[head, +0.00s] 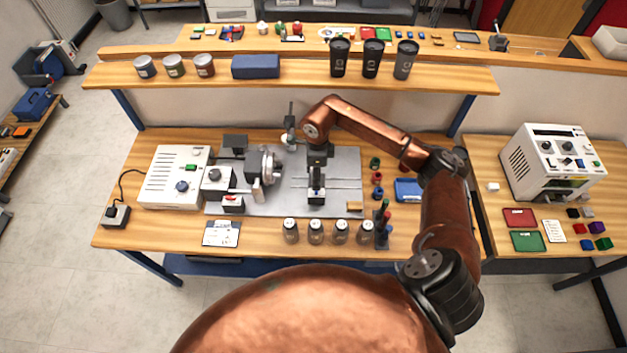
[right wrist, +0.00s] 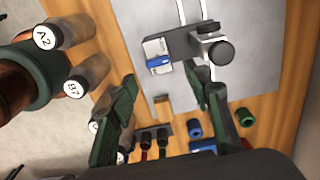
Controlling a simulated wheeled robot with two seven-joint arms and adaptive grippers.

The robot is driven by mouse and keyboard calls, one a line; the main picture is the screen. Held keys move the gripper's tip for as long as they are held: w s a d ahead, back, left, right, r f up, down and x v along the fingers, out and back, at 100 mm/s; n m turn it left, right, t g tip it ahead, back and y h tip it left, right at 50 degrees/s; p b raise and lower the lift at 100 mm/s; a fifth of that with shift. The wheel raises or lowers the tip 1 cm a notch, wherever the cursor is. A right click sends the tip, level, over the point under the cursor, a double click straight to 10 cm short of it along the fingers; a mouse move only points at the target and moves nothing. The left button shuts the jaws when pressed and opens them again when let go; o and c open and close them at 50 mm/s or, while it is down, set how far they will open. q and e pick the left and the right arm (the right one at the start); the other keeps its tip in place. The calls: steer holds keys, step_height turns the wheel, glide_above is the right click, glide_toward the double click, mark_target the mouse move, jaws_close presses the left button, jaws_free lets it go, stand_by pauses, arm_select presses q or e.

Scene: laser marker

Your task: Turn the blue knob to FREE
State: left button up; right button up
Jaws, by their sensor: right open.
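A small blue part (right wrist: 160,66), which looks like a blue knob, sits beside a white label on a dark block (right wrist: 180,46) in the right wrist view. Its lettering and setting are too small to read. In the head view a blue spot (head: 316,197) shows on the dark fixture under my right arm. My right gripper (right wrist: 168,90) is open and empty, its two green-dark fingers apart with the block beyond their tips. In the head view my right gripper (head: 317,164) is above the fixture. Another blue knob (head: 182,186) is on the white box at left. My left gripper is not in view.
Several capped jars (head: 315,232) stand along the front of the grey plate (head: 262,205). Small coloured cylinders (head: 376,178) and a blue tray (head: 408,189) lie to the right. A round chuck-like device (head: 268,163) stands to the left. A shelf with dark cups (head: 371,58) runs behind.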

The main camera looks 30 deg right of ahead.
step_height(320, 180, down, 5)
steer(key=shift+a+f+p, duration=0.1)
steer(key=shift+a+p, duration=0.05)
steer(key=shift+p, duration=0.2)
steer(key=shift+f, duration=0.35)
steer(key=shift+s+f, duration=0.1)
steer(key=shift+f, duration=0.15)
steer(key=c, duration=1.2)
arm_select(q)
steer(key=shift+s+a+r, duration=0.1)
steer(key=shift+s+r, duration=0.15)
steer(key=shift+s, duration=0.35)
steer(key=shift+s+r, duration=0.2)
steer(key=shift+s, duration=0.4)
arm_select(e)
steer(key=shift+o, duration=0.2)
